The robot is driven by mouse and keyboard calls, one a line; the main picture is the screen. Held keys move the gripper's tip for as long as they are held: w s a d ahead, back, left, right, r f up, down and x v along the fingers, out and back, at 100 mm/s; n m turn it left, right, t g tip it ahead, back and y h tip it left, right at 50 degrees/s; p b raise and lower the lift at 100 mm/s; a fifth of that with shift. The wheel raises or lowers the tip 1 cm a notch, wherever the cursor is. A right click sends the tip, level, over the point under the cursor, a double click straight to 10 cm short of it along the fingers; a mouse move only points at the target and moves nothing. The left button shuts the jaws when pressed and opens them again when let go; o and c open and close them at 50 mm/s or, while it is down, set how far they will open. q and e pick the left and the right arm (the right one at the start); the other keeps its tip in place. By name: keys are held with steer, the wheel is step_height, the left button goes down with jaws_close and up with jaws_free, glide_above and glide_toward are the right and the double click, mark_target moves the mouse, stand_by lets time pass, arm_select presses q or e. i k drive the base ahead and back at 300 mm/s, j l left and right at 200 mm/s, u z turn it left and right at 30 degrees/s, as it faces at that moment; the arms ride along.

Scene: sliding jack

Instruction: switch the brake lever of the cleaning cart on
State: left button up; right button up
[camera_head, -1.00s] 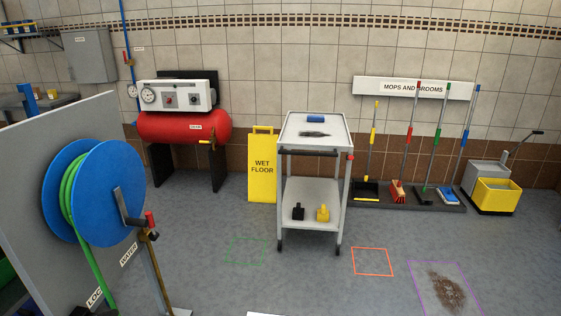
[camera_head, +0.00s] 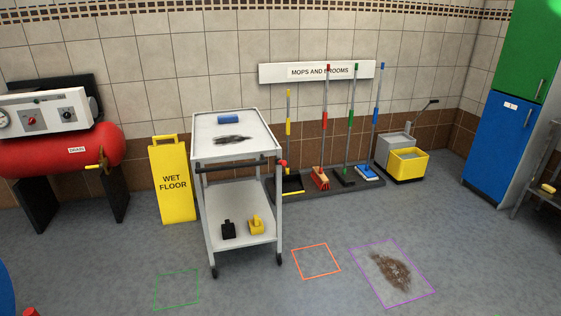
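The grey two-shelf cleaning cart (camera_head: 264,226) stands left of the middle of the head view, upright on its wheels. A dark push bar (camera_head: 235,165) runs across its near side. A small red-ended part (camera_head: 282,163), which looks like the brake lever, sits at the bar's right end. Whether it is on or off cannot be told at this size. A blue item (camera_head: 229,118) and a dark smear (camera_head: 232,139) are on the top shelf. A black item (camera_head: 228,229) and a yellow item (camera_head: 256,224) are on the lower shelf. Neither of my grippers is in view.
A yellow wet floor sign (camera_head: 173,182) stands close left of the cart. Mops and brooms stand on a rack (camera_head: 342,176) behind it, right. A yellow bucket (camera_head: 408,163) is farther right.

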mark_target(281, 162)
steer(key=i+j, duration=0.2)
steer(key=i, duration=0.25)
steer(key=i+j, duration=0.25)
steer(key=i, duration=0.25)
steer(key=i+j+z, duration=0.1)
steer(key=i, duration=0.35)
steer(key=i+j, duration=0.65)
steer(key=i, duration=0.25)
steer(key=l+z, duration=0.05)
